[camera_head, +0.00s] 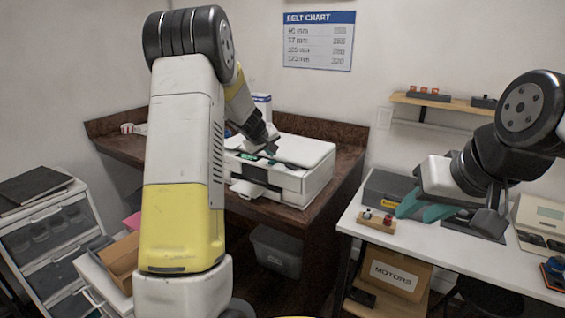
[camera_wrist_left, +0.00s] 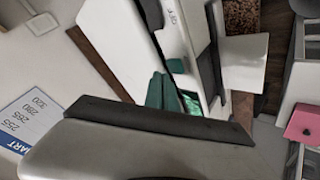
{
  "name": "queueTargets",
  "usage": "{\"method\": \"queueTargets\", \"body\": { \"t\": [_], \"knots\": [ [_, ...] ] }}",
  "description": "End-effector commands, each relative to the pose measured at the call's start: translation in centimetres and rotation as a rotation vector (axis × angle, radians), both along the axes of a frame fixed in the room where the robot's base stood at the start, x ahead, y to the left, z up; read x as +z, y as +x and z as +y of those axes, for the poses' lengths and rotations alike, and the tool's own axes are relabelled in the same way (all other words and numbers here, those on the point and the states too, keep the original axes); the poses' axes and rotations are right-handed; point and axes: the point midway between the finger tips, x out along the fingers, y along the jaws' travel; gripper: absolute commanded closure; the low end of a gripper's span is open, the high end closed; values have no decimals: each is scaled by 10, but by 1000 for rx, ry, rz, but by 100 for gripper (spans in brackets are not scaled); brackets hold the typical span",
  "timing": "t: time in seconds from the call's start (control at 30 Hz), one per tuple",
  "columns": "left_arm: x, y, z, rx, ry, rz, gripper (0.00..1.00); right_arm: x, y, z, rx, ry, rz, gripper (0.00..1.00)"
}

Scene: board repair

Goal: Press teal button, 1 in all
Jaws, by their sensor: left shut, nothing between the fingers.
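A white printer (camera_head: 305,150) stands on the brown corner desk, with a dark panel and a small green-lit patch (camera_head: 250,157) on its front. My left gripper (camera_head: 272,151) is shut and empty, its teal fingertips down close over the front panel. In the left wrist view the teal fingers (camera_wrist_left: 160,90) are beside the dark panel strip and a shiny green patch (camera_wrist_left: 190,103). I cannot tell whether they touch it. A separate teal button cannot be made out; the fingers may cover it. My right gripper (camera_head: 426,209) hangs open and empty over the white table.
The brown desk (camera_head: 345,175) has a raised back edge. The white table (camera_head: 465,255) at right carries a grey box (camera_head: 385,188) and a wooden block with red and white knobs (camera_head: 377,221). A drawer unit (camera_head: 55,235) stands at left. A grey bin (camera_head: 275,250) is under the desk.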

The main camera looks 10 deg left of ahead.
Motion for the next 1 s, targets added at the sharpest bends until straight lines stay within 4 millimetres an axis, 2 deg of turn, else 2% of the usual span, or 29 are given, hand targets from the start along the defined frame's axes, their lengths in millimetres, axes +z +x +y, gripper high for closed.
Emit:
{"method": "queueTargets", "body": {
  "t": [0.57,1.0],
  "knots": [
    [0,0,0,0,0,0,100,0,0,0,0,0,0,64],
    [-8,0,0,0,0,0,100,0,0,0,0,0,0,64]
  ]
}}
